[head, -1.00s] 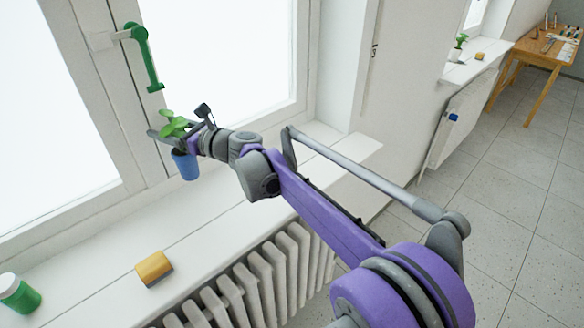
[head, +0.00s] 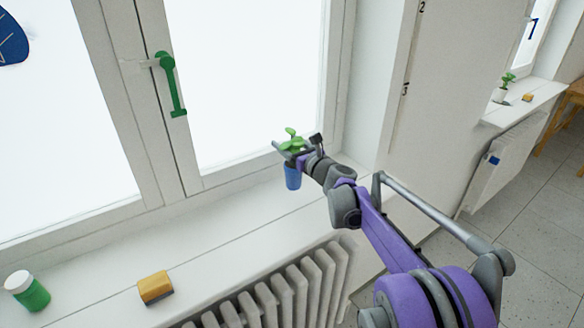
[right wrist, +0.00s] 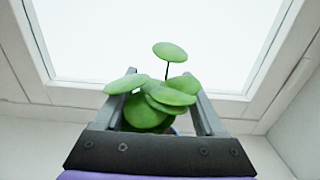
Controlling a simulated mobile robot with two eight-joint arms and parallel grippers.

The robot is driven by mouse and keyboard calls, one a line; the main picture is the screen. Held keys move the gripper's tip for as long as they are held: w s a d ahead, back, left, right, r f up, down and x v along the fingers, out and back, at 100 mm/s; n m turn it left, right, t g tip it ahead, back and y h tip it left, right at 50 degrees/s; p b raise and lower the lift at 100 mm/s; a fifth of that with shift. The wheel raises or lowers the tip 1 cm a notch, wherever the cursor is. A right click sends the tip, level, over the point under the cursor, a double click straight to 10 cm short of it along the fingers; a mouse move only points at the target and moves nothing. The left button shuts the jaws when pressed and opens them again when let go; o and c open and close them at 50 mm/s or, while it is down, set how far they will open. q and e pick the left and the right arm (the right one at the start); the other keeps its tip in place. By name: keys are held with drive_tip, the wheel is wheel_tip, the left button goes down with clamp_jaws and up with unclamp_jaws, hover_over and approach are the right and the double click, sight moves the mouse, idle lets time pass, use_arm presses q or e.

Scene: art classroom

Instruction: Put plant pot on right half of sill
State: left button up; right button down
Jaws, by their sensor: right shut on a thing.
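A small plant with round green leaves in a blue plant pot (head: 293,177) is held by my right gripper (head: 290,150). In the right wrist view the green leaves (right wrist: 160,95) show between the two fingers, and the pot is mostly hidden. The right gripper is shut on the pot and holds it upright over the right part of the white sill (head: 225,235), near the window. The pot appears above the sill; I cannot tell the exact gap. My left gripper is not in view.
A yellow-orange sponge (head: 154,288) and a green jar with a white lid (head: 29,291) stand on the sill's left part. A green window handle (head: 170,85) is above. A radiator (head: 285,290) is below the front edge. Bare sill lies around the pot.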

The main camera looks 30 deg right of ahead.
drive_tip(key=shift+f, duration=2.55)
unclamp_jaws()
drive_tip(key=s+b, duration=0.1)
drive_tip(key=s, duration=1.1)
drive_tip(key=shift+d, duration=0.45)
